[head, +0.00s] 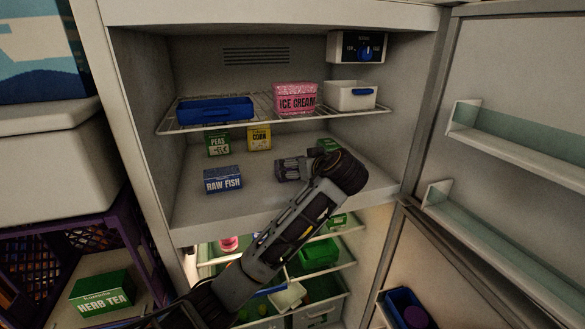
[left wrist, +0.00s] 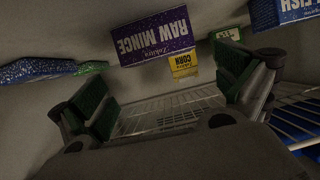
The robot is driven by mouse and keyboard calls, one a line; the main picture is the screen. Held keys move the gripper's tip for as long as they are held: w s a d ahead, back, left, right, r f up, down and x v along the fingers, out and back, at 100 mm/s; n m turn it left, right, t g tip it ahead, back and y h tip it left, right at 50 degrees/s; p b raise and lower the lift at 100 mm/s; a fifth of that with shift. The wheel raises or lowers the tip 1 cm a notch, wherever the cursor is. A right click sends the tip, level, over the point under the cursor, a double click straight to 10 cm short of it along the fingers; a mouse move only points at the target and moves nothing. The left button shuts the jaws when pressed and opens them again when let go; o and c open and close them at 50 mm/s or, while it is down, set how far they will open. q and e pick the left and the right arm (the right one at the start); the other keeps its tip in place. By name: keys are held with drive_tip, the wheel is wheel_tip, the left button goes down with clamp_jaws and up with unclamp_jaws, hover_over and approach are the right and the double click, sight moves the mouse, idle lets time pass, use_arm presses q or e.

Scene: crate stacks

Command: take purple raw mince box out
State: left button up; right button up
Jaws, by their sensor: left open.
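The purple raw mince box (left wrist: 155,38) shows in the left wrist view, with its label upside down. It lies ahead of my left gripper (left wrist: 165,80), between the two spread, green-padded fingers and apart from them. In the head view my left gripper (head: 303,167) is low inside the upper compartment of the open fridge. It is open and holds nothing. In that view I cannot make out the mince box clearly behind the gripper and wrist. My right gripper is not in view.
A blue raw fish box (head: 222,180), a green peas box (head: 218,144) and a yellow corn box (head: 259,138) stand left of the gripper. The wire shelf (head: 247,118) above carries a blue tray (head: 215,110), ice cream (head: 295,98) and a white bin (head: 349,95). The open door (head: 520,110) is right.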

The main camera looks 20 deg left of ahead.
sight(292, 169)
use_arm(q)
drive_tip(key=shift+p+x, duration=0.3)
drive_tip(key=shift+x, duration=1.3)
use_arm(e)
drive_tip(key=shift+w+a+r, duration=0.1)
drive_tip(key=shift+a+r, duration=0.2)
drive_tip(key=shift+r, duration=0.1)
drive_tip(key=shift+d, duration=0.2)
use_arm(q)
drive_tip(key=shift+w+a, duration=0.1)
drive_tip(key=shift+w, duration=0.1)
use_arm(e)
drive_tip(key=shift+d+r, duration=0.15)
use_arm(q)
drive_tip(key=shift+p+x, duration=1)
drive_tip(key=shift+x, duration=0.55)
drive_tip(key=shift+w+a+f, duration=0.1)
drive_tip(key=shift+w+a, duration=0.3)
drive_tip(key=shift+w, duration=0.2)
drive_tip(key=shift+w+a+f, duration=0.1)
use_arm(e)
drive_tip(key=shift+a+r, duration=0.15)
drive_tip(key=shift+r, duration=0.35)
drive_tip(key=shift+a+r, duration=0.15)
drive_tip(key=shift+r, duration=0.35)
